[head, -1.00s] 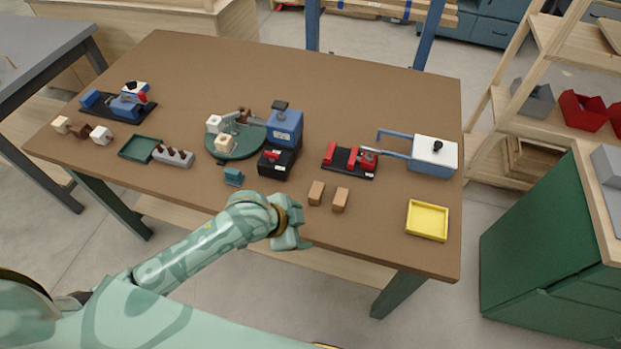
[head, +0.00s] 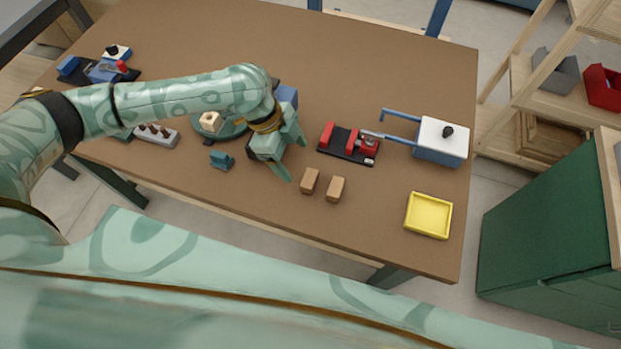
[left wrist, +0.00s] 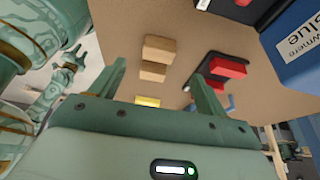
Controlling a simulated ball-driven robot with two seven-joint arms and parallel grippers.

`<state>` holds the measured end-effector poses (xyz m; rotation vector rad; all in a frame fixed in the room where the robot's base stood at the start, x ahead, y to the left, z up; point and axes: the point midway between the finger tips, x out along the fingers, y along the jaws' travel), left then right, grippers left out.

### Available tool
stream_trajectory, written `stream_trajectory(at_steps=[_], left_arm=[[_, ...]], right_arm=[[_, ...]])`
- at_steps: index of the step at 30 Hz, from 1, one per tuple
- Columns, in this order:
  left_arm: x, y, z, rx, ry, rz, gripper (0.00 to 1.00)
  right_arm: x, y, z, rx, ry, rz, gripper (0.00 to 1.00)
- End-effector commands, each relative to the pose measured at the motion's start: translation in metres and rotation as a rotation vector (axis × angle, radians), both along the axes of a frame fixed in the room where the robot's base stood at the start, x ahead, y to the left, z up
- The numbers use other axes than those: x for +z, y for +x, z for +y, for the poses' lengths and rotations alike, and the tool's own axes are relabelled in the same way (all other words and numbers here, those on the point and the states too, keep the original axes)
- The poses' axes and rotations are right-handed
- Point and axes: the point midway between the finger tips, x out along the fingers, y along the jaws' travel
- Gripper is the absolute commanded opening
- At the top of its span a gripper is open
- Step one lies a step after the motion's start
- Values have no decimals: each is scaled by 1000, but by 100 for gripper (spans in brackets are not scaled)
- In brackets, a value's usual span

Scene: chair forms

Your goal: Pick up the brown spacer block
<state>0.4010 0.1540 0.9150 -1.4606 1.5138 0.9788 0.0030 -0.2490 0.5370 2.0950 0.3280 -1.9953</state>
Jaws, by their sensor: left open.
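Two small light-brown blocks lie side by side near the table's front edge: a left block (head: 310,181) and a right block (head: 335,189). Both also show in the left wrist view, the nearer block (left wrist: 158,49) and the farther block (left wrist: 152,71), beyond and between my fingers. My left gripper (head: 292,158) is open and empty, just left of and above the blocks, apart from them. In the left wrist view, what looks like my right gripper (left wrist: 70,62) is small at the left; its jaws are unclear.
A red-and-black vise (head: 350,144) and a white-topped blue box (head: 441,139) stand behind and right of the blocks. A yellow tray (head: 429,215) is at the right. A small teal piece (head: 222,160) is at the left. My left arm hides part of the green turntable.

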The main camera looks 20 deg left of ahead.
Motion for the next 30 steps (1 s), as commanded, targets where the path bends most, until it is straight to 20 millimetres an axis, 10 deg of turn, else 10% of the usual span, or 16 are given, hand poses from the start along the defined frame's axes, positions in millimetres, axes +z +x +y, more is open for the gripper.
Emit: stream_trajectory(at_steps=[26, 30], left_arm=[[-80, -2, -35, 1, 0, -2, 75], [-80, -2, -35, 1, 0, -2, 42]], right_arm=[[-28, 6, -5, 3, -6, -3, 36], [-28, 6, -5, 3, -6, -3, 36]])
